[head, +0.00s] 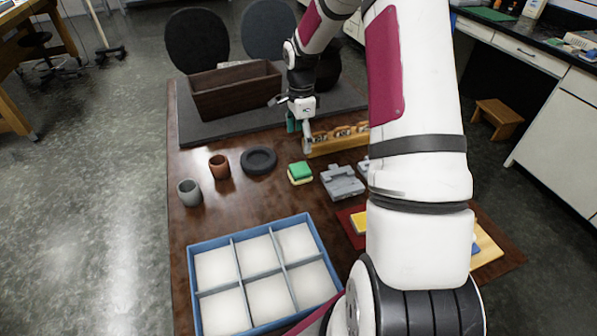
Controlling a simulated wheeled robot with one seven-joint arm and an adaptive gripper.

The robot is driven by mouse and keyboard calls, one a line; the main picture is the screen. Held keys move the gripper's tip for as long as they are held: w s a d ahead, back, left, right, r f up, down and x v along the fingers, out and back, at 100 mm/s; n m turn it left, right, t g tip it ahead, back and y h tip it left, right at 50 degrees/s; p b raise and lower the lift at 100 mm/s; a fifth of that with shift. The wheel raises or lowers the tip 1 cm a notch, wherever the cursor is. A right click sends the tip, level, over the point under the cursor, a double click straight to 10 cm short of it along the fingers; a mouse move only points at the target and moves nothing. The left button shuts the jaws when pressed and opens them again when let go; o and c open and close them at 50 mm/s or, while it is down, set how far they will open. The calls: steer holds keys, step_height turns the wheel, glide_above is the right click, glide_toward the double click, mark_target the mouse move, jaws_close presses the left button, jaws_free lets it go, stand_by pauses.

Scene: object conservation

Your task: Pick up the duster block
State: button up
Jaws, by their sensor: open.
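A small block (300,172), green on top with a pale yellow base, lies on the dark wooden table (237,205); it looks like the duster block. My gripper (300,136) is open and points down, a little beyond the block in the picture and above the table. The gripper appears apart from the block. A teal patch shows at one finger; I cannot tell whether it is part of the finger.
A blue-rimmed tray (238,237) with several white compartments stands in front. A grey fixture (342,182) sits right of the block; a black ring (258,161), a brown cup (219,166) and a grey cup (189,192) stand left. A wooden rack (325,146) and dark box (237,92) are behind.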

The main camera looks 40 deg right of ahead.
mark_target(300, 168)
step_height(300, 168, down, 13)
steer(key=shift+w+a+f+p, duration=0.1)
steer(key=shift+f+p, duration=0.1)
steer(key=shift+p, duration=0.25)
steer(key=c, duration=1.4)
steer(key=shift+o, duration=0.2)
steer(key=shift+r, duration=0.1)
step_height(300, 168, up, 10)
steer(key=shift+f+b, duration=0.1)
steer(key=shift+b, duration=0.2)
